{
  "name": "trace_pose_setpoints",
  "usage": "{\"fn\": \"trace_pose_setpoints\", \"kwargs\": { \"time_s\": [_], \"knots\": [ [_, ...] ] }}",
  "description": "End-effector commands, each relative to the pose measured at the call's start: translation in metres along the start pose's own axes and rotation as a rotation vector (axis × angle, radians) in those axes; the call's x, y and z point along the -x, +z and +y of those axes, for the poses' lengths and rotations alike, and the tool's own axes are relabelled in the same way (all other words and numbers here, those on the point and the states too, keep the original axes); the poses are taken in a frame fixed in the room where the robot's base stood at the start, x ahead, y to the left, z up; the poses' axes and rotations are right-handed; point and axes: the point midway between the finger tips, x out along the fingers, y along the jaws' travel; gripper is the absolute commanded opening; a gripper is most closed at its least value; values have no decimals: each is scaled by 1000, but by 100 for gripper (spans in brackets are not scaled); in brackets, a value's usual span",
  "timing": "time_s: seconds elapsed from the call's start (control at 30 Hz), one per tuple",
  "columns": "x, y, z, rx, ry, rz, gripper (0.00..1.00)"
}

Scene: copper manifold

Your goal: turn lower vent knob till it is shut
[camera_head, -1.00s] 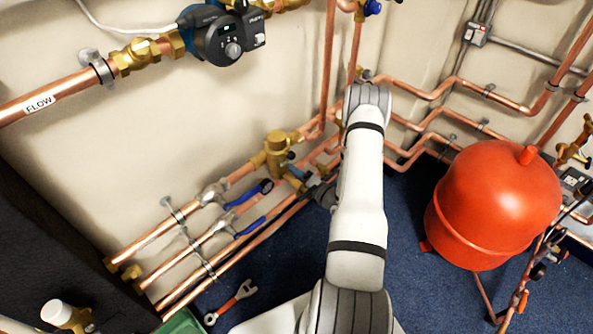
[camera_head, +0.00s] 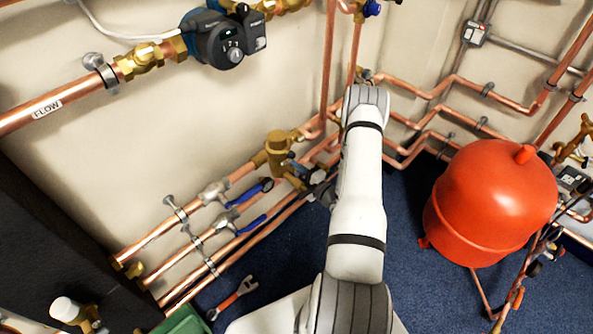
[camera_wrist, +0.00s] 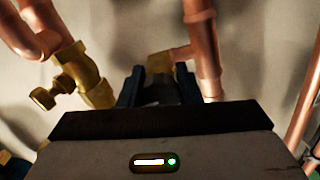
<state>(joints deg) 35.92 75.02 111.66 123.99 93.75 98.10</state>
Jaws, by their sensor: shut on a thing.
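In the wrist view my gripper (camera_wrist: 159,90) has its dark fingers drawn in around a small dark part, which I take to be the lower vent knob (camera_wrist: 159,95). It is mostly hidden by the fingers and the gripper body. A brass fitting (camera_wrist: 159,64) shows just beyond the fingertips, next to a copper pipe. In the head view my gripper (camera_head: 314,178) is low by the wall pipes, beside a brass valve body (camera_head: 279,150). My arm hides part of it, and I cannot make out the knob there.
Copper pipes run close around my gripper. Blue-handled valves (camera_head: 249,193) lie left of it. In the wrist view a brass valve (camera_wrist: 76,75) stands left of the fingers. A red vessel (camera_head: 492,200) stands right of my arm. A wrench (camera_head: 235,297) lies on the blue floor.

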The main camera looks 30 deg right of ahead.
Motion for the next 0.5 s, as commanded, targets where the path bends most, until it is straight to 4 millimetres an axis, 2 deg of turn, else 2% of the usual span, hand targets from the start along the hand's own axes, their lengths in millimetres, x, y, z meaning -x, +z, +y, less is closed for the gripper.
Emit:
{"fn": "trace_pose_setpoints", "kwargs": {
  "time_s": [0.43, 0.47, 0.5],
  "knots": [
    [0, 0, -1, -13, -2, -1, 8],
    [0, 0, -1, -13, -2, -1, 31],
    [0, 0, -1, -13, -2, -1, 35]
  ]
}}
